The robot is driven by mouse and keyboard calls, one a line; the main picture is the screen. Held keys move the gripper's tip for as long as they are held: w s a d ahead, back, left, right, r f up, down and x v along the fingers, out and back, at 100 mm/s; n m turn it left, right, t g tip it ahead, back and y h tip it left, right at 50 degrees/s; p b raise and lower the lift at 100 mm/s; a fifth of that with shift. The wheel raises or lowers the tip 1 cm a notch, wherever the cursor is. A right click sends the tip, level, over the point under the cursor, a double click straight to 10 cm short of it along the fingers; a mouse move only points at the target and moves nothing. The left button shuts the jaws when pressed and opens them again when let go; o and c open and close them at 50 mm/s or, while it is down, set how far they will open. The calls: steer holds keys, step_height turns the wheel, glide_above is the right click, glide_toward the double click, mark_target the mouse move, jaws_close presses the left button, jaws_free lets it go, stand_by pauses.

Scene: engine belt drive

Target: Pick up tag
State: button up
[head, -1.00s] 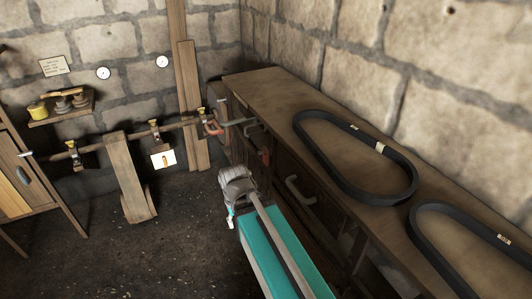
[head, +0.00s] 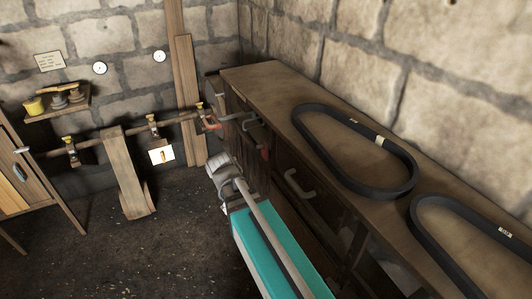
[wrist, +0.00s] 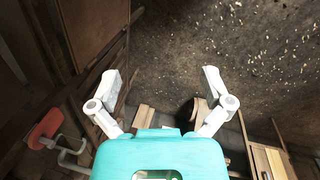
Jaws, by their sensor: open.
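A small white tag (head: 161,156) with an orange-brown mark hangs below the middle valve on the wall pipe in the head view. My gripper (wrist: 160,78) is open in the wrist view, with its two white fingers spread wide and nothing between them. In the head view my gripper is at the end of my arm, right of and below the tag and apart from it. It hangs over the floor beside the workbench, partly hidden by my own wrist. I cannot make out the tag clearly in the wrist view.
The wooden workbench (head: 255,83) runs along the right wall and carries two black belts (head: 320,180) with small labels. The dark floor (head: 100,245) is clear.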

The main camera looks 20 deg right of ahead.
steer(key=w+d+r+n+h+b, duration=0.2)
steer(key=w+n+h, duration=0.4)
steer(key=w, duration=0.5)
steer(key=w+d+r+n+h+b, duration=0.3)
steer(key=w+d+r+n+h, duration=0.1)
steer(key=w+n, duration=0.5)
steer(key=shift+w+d+h, duration=0.55)
steer(key=shift+w+h, duration=0.35)
steer(key=shift+w, duration=0.1)
steer(key=shift+d, duration=0.1)
steer(key=b, duration=0.3)
glide_toward(265, 146)
steer(key=w+d+f, duration=0.1)
steer(key=d+f, duration=0.2)
steer(key=shift+w+d+f, duration=0.15)
steer(key=shift+w+d, duration=0.05)
steer(key=shift+d, duration=0.7)
steer(key=shift+r+b+x, duration=0.15)
steer(key=shift+b+x, duration=0.2)
steer(key=shift+x, duration=0.95)
steer(key=shift+r+b+x, duration=0.15)
steer(key=shift+b+x, duration=0.15)
steer(key=shift+x, duration=1)
steer(key=shift+d, duration=0.1)
